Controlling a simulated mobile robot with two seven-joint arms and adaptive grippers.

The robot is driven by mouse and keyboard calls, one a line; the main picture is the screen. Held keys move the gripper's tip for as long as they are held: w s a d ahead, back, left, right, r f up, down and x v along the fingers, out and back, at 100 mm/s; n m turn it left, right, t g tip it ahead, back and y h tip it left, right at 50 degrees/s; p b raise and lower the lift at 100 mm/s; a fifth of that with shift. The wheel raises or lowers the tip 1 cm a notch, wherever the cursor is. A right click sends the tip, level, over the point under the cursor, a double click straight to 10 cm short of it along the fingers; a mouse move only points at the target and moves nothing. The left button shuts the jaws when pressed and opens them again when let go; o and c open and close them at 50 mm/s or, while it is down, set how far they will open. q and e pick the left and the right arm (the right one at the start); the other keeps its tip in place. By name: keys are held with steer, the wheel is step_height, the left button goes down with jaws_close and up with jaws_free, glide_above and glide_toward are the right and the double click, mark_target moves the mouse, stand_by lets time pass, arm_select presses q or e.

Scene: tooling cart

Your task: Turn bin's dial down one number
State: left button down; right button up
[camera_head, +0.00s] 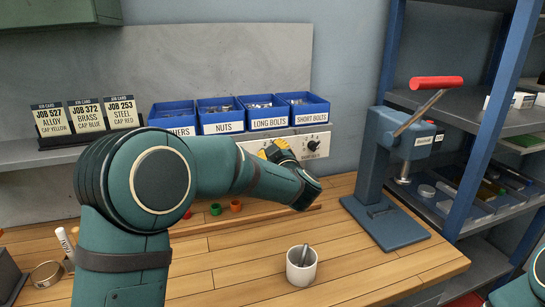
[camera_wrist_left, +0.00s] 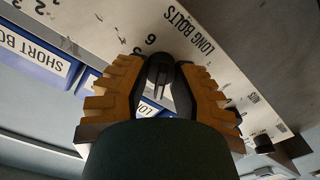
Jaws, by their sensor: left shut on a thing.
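The long bolts bin (camera_head: 268,123) is a blue bin on the shelf, second from the right. Below the bins runs a pale panel with dials. In the left wrist view a black dial (camera_wrist_left: 159,70) sits beside the printed words LONG BOLTS, with a 6 readable near it. My left gripper (camera_wrist_left: 160,64), with yellow-orange ridged fingers, is shut on this dial from both sides. In the head view the left gripper (camera_head: 278,150) is at the panel, and its arm hides the dial. The dial's exact setting is hard to read. My right gripper is out of view.
The short bolts dial (camera_head: 313,146) is just right of my left gripper. A red-handled press (camera_head: 385,170) stands right on the bench. A white cup (camera_head: 301,266) stands at the front. Small coloured caps (camera_head: 215,209) lie below my left arm.

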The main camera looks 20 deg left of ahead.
arm_select(q)
steer(key=shift+a+r+n, duration=0.1)
steer(key=shift+n, duration=0.7)
steer(key=c, duration=0.8)
jaws_free()
steer(key=v, duration=1.2)
